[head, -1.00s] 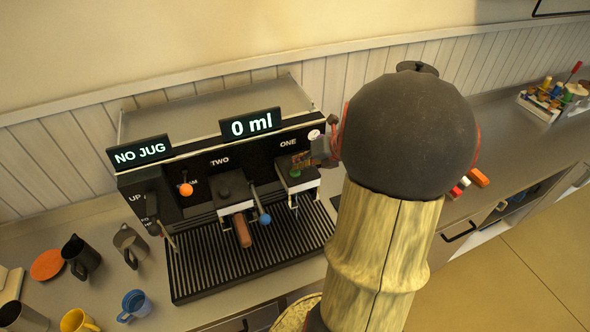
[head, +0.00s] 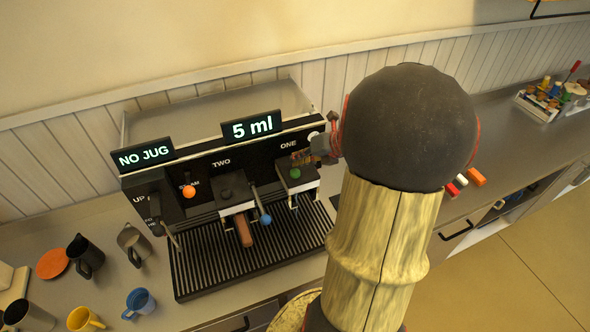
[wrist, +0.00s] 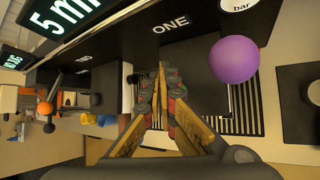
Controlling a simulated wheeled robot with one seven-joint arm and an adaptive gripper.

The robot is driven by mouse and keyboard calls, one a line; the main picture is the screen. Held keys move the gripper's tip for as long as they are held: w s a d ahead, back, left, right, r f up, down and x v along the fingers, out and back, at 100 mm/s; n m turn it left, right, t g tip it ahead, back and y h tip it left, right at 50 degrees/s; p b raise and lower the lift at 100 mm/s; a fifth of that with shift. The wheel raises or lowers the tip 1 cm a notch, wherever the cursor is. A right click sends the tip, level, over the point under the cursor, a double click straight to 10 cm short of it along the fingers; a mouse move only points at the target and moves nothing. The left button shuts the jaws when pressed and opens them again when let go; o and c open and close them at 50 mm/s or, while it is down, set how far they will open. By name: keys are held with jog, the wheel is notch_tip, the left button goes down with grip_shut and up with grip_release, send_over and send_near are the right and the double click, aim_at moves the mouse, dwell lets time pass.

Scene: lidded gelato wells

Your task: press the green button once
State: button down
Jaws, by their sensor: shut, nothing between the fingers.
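The green button (head: 295,174) is a small round knob on top of the group head under the label ONE on the black coffee machine (head: 215,165). My gripper (head: 302,158) shows just above and behind it in the head view, partly hidden by my dark round arm joint. The fingers also show in the wrist view (wrist: 162,70), drawn together at the tips with nothing between them, below the label ONE. The display (head: 252,127) reads 5 ml.
A purple ball knob (wrist: 234,60) sits close to the right of my fingers. Several mugs and jugs stand at the left.

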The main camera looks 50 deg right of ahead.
aim_at(297, 171)
jog(key=shift+r+p, duration=2.1)
jog(key=shift+r, duration=0.2)
jog(key=shift+f, duration=0.1)
jog(key=shift+n, duration=0.7)
jog(key=shift+s+a+f+n, duration=0.2)
jog(key=shift+n, duration=0.6)
jog(key=s+a+f+m+g+b, duration=0.1)
jog(key=s+a+f+m+b, duration=0.2)
jog(key=a+m+b, duration=0.6)
jog(key=s+a+f+m+g+b, duration=0.1)
jog(key=s+a+f+m+b, duration=0.2)
jog(key=a+f+m+b, duration=0.3)
jog(key=s+a+f+m+g+h+b, duration=0.1)
jog(key=s+a+f+m+b, duration=0.2)
jog(key=a+m+b, duration=0.9)
jog(key=a+f+m, duration=0.2)
jog(key=a+m, duration=0.2)
jog(key=a, duration=0.2)
jog(key=shift+a+f+g+b, duration=0.15)
jog(key=shift+f+g+b, duration=0.15)
jog(key=shift+f+b, duration=0.1)
